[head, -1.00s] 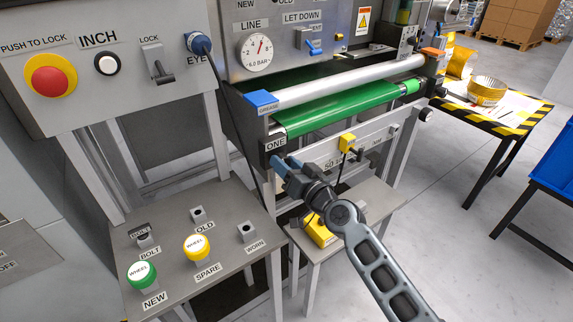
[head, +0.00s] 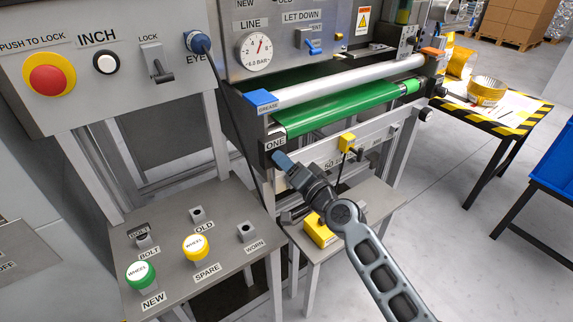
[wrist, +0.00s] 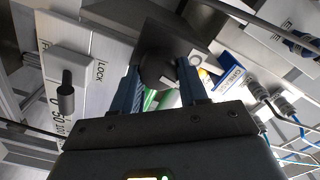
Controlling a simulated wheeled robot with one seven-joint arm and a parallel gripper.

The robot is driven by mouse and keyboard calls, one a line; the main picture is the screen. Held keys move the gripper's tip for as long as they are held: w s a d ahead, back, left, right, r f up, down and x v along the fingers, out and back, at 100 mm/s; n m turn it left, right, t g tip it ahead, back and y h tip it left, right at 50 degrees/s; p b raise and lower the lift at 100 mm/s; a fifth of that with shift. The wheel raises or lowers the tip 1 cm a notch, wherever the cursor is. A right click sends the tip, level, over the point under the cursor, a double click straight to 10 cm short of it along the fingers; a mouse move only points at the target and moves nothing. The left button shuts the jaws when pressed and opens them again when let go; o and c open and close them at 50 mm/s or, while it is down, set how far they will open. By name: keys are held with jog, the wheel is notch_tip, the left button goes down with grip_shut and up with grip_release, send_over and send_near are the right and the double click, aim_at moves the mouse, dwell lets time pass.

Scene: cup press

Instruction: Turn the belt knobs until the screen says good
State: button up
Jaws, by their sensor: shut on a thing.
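My gripper (head: 279,158) reaches up to the left end of the green belt (head: 340,109), just below the label ONE (head: 276,143). In the wrist view its blue fingers stand either side of a dark round knob (wrist: 157,67) and are shut on it. In the head view the fingers hide this knob. Another dark knob (head: 427,114) sits at the right end of the belt frame, apart from my gripper. I see no screen with a readable verdict in either view.
A blue GREASE block (head: 262,101) and a grey roller (head: 350,80) lie just above the belt. A yellow-topped piece (head: 347,141) stands on the front rail right of my gripper. A grey stand with wheel knobs (head: 195,247) is at lower left.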

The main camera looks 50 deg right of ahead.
jog(key=shift+m, duration=0.7)
jog(key=o, duration=1.1)
jog(key=shift+c, duration=0.2)
jog(key=b+v, duration=0.1)
jog(key=v, duration=0.6)
jog(key=shift+s, duration=0.4)
jog(key=shift+a, duration=0.1)
